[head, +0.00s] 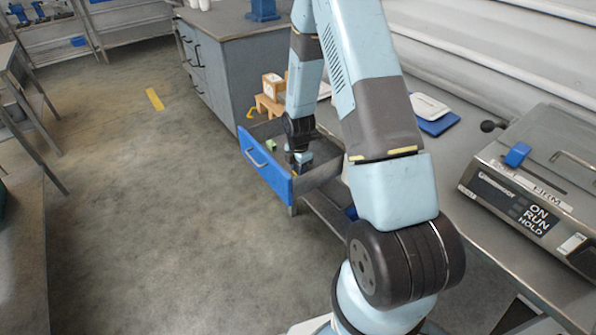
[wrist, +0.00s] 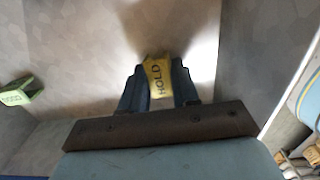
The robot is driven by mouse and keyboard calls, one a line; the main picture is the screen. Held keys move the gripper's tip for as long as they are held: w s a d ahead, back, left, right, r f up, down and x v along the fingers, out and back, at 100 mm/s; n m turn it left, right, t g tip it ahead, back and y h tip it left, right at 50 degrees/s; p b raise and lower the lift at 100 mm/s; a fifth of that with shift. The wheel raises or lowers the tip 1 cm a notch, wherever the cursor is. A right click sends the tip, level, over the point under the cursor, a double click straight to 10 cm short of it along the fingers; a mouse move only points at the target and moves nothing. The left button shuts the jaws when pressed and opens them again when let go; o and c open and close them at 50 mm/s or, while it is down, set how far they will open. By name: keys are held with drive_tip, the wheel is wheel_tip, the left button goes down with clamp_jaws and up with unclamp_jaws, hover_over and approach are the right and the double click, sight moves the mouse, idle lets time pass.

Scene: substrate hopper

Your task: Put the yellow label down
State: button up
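The yellow label (wrist: 158,78), marked HOLD, is between the two dark fingers of my gripper (wrist: 158,82) in the wrist view. The fingers press on it from both sides. In the head view my gripper (head: 300,160) reaches down into an open drawer with a blue front (head: 265,165). The grey drawer floor (wrist: 85,45) lies below the label in the wrist view. Whether the label touches that floor, I cannot tell.
A bench device with an ON/RUN/HOLD panel (head: 520,205) stands at the right.

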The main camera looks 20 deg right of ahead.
drive_tip(key=o, duration=0.3)
drive_tip(key=s+r+m+t, duration=0.1)
drive_tip(key=s+r+m, duration=0.2)
drive_tip(key=r, duration=0.9)
drive_tip(key=s+r+m+t, duration=0.1)
drive_tip(key=s+r+m, duration=0.25)
drive_tip(key=r, duration=0.75)
drive_tip(key=s+r+m, duration=0.2)
drive_tip(key=r+m, duration=0.1)
drive_tip(key=r, duration=0.9)
drive_tip(key=s+r+m+t, duration=0.1)
drive_tip(key=s+r+m, duration=0.5)
drive_tip(key=s, duration=0.3)
drive_tip(key=s+r+m+t, duration=0.2)
drive_tip(key=s+r+m, duration=0.4)
drive_tip(key=s, duration=0.4)
drive_tip(key=shift+s+r+t, duration=0.15)
drive_tip(key=shift+s+t, duration=0.05)
drive_tip(key=shift+t, duration=0.1)
